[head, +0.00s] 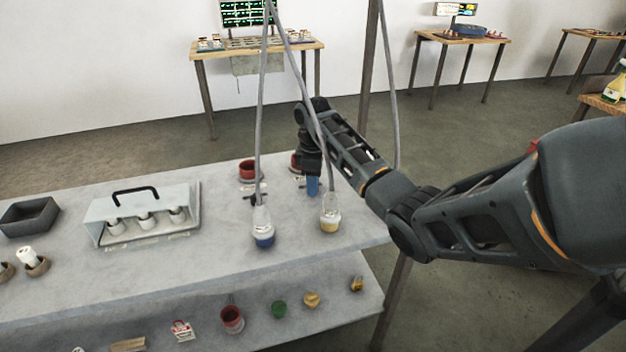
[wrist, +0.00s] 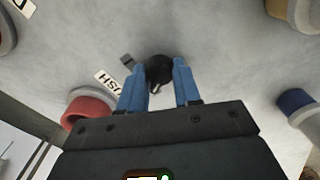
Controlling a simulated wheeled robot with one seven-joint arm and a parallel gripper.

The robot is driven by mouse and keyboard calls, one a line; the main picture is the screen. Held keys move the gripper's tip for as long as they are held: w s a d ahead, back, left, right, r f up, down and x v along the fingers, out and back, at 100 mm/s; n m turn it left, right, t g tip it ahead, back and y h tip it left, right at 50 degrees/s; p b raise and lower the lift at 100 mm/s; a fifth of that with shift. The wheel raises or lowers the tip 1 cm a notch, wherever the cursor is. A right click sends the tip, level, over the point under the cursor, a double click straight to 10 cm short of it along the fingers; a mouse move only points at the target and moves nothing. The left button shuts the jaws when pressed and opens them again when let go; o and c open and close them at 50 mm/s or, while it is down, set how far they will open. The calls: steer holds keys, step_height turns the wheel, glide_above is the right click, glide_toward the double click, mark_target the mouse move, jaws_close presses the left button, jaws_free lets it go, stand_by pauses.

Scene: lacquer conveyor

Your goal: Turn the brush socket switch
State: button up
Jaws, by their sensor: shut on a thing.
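The brush socket switch is a black round knob (wrist: 158,71) with a small pale pointer, in the wrist view. A white label (wrist: 107,83) ending in "USH" lies just left of it. My gripper (wrist: 159,76) has its two blue fingers on either side of the knob and is shut on it. In the head view my gripper (head: 312,186) reaches down to the grey table top (head: 345,262) near its right end. The knob itself is hidden there behind the gripper.
A red cup (head: 249,170) stands left of my gripper, with a second red cup (head: 295,160) close behind it. A handled white box (head: 119,215) stands farther left.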

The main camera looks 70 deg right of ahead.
stand_by(0.4)
steer(key=o, duration=1.1)
steer(key=shift+c, duration=0.2)
steer(key=shift+r+b, duration=0.35)
steer(key=shift+r, duration=3.6)
